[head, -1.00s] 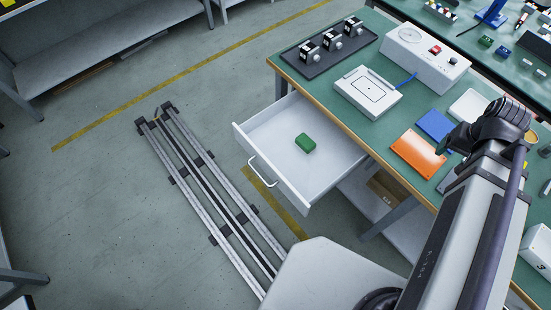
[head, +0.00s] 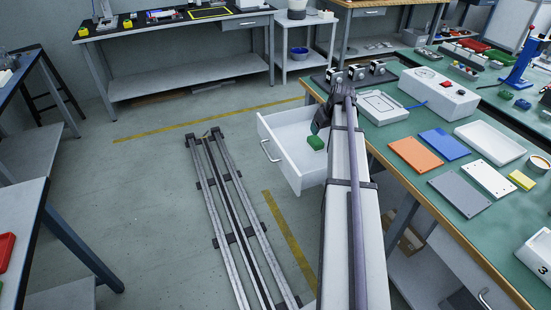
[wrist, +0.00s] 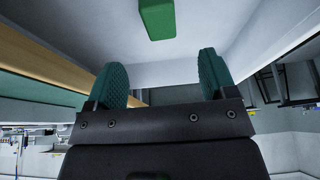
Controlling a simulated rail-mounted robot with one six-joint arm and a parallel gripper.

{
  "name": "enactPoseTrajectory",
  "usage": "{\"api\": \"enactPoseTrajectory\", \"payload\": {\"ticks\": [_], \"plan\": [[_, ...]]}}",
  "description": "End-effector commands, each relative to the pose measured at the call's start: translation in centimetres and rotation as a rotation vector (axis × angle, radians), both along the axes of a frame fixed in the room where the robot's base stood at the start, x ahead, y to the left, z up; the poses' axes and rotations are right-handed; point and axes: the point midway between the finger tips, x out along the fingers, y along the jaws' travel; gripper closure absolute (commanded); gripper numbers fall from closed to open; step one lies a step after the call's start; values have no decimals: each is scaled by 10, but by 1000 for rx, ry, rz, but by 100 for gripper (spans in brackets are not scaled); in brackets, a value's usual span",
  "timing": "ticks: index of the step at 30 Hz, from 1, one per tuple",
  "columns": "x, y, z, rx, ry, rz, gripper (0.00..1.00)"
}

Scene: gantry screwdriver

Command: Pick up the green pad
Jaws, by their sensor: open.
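The green pad (head: 316,143) lies in the open white drawer (head: 270,125) of the green-topped workbench, in the head view partly beside my arm. In the wrist view the green pad (wrist: 157,18) shows at the top edge, on the drawer's pale floor, beyond my fingertips. My gripper (wrist: 164,85) is open and empty, its two teal fingers apart and not touching the pad. In the head view my arm reaches over the drawer and its dark end hides part of the drawer; the fingers are hidden there.
The workbench (head: 405,190) stands to the right, carrying an orange plate (head: 415,154), a blue plate (head: 444,144), a white box with a red button (head: 440,95) and a white tray (head: 488,142). The floor rail (head: 235,220) runs left of the drawer. The drawer walls surround the pad.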

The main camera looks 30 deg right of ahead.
Motion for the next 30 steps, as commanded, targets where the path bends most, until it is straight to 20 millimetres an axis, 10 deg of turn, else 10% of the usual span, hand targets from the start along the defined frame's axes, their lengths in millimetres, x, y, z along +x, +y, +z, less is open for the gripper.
{"api": "enactPoseTrajectory", "payload": {"ticks": [30], "plan": [[44,1,-98,0,1,-1,22]]}}
